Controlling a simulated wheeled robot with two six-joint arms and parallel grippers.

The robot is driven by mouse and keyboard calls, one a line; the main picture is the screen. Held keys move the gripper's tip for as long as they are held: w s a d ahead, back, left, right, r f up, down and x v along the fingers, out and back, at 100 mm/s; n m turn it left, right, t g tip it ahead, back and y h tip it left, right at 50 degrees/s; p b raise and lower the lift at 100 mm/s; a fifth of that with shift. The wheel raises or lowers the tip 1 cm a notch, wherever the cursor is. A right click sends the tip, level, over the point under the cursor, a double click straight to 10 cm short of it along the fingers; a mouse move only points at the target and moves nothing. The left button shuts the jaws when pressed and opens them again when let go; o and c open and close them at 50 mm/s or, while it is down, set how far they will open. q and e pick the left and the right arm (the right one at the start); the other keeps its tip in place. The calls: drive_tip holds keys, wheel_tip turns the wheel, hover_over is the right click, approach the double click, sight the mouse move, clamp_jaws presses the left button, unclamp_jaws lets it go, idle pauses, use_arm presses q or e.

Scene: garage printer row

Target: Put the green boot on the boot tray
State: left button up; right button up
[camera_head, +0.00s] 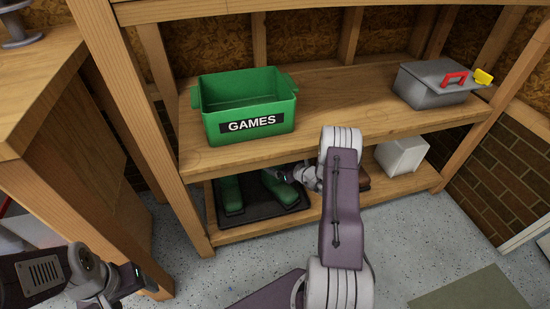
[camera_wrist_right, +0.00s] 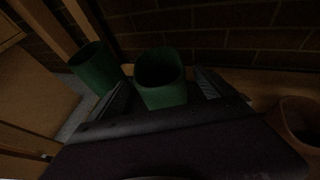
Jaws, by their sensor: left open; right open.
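Two green boots show on the black boot tray (camera_head: 262,212) on the lower shelf. The left boot (camera_head: 229,195) stands toward the tray's left side. The right boot (camera_head: 279,190) is on the tray's right part, partly hidden by my right gripper (camera_head: 284,175). In the right wrist view, one green boot (camera_wrist_right: 160,82) has its open top between the parted fingers of my right gripper (camera_wrist_right: 163,94). The other green boot (camera_wrist_right: 95,68) is left of the fingers. My left gripper (camera_head: 138,279) is open and empty at lower left, away from the shelf.
A white box (camera_head: 401,155) is on the lower shelf. A brown object (camera_wrist_right: 297,122) is right of the fingers in the wrist view.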

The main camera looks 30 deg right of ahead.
use_arm(q)
wheel_tip(320, 180, up, 5)
drive_tip(key=p, duration=0.4)
drive_tip(key=shift+r, duration=0.2)
use_arm(e)
drive_tip(key=v, duration=0.9)
